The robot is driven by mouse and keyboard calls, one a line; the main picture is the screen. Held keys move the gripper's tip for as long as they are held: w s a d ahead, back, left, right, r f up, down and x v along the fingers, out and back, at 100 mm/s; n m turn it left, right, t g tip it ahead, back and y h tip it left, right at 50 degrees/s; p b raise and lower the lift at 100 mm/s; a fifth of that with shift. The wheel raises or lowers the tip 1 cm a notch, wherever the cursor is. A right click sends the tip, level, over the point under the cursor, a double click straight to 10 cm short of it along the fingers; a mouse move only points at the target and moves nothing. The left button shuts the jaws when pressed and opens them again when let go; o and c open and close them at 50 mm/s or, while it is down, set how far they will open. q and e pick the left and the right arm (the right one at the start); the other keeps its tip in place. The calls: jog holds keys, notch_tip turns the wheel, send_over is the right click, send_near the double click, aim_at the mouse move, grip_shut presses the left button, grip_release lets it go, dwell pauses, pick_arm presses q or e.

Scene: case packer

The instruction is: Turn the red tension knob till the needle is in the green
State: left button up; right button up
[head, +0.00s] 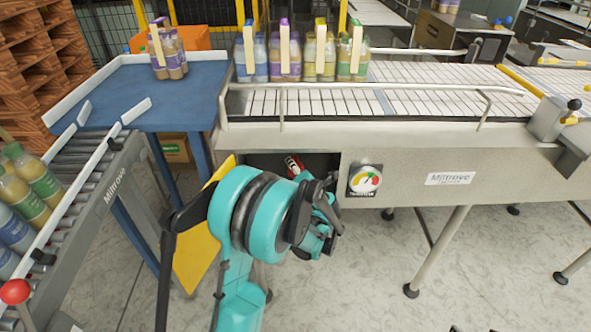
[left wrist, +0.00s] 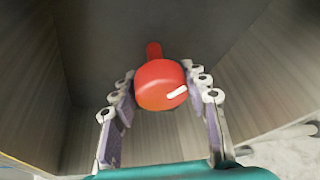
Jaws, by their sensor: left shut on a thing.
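The red tension knob (left wrist: 158,88) with a white pointer mark sits on a red stem inside a grey recess. It also shows as a small red and white shape in the dark opening under the conveyor in the head view (head: 292,165). My left gripper (left wrist: 160,76) is shut on the knob, a finger on each side. In the head view, my left arm covers part of the opening. The round gauge (head: 365,180) with a coloured face is on the panel just right of the opening; its needle is too small to read surely. My right gripper is not in view.
Bottle packs (head: 285,57) stand in a row on the white conveyor (head: 420,103) above. Another pack (head: 167,52) is on the blue table (head: 195,90). A roller conveyor (head: 85,165) with bottles is at left. The floor at front right is clear apart from legs.

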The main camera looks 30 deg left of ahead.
pick_arm(q)
jog(key=o, duration=1.2)
jog(key=shift+c, duration=0.2)
jog(key=v, duration=1.2)
